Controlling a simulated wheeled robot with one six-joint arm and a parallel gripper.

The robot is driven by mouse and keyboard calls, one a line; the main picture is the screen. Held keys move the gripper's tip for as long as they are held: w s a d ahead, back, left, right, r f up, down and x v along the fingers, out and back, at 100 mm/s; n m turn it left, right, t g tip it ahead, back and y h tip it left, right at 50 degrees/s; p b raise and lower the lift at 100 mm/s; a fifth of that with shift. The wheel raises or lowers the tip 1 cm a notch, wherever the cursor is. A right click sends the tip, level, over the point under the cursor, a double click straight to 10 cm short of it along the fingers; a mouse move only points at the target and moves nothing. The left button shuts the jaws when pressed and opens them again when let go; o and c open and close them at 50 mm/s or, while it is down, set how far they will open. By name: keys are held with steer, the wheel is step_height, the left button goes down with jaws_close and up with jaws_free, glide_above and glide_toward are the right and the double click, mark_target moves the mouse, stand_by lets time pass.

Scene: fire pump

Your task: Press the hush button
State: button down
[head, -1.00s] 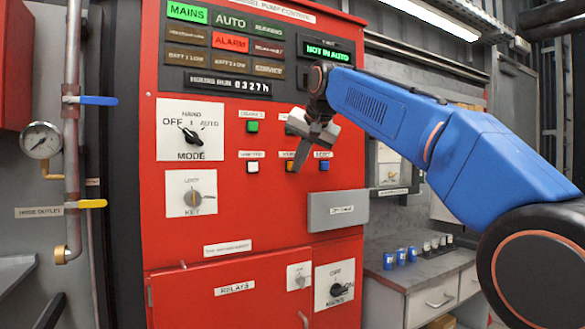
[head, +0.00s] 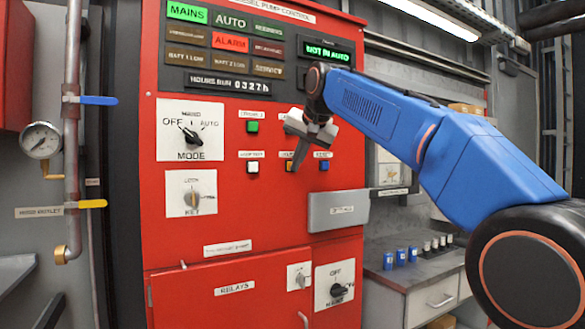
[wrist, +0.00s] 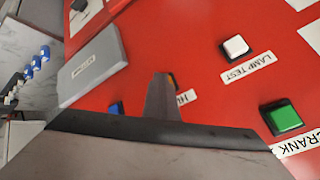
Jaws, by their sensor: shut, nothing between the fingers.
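The amber hush button (head: 289,167) is on the red panel in the head view, mostly hidden behind my gripper's fingers. In the wrist view only a sliver of the hush button (wrist: 172,79) shows beside the fingertip, with a partly covered label starting "HU". My gripper (head: 293,167) is shut and empty, its narrow tip pointing down-left in the head view and overlapping the button. The gripper tip also shows in the wrist view (wrist: 160,78). I cannot tell whether the tip touches the button.
A white lamp test button (head: 252,167) is to the left and a blue button (head: 323,165) to the right. A green crank button (head: 252,126) sits above. A grey box (head: 338,210) projects from the panel below right. The display reads "NOT IN AUTO".

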steer(key=shift+s+d, duration=0.1)
stand_by(0.3)
steer(key=shift+s+d, duration=0.4)
steer(key=shift+s, duration=0.25)
steer(key=shift+s+d, duration=0.7)
steer(key=shift+s, duration=0.35)
steer(key=shift+s+d, duration=0.7)
steer(key=shift+s, duration=0.3)
steer(key=shift+f, duration=0.1)
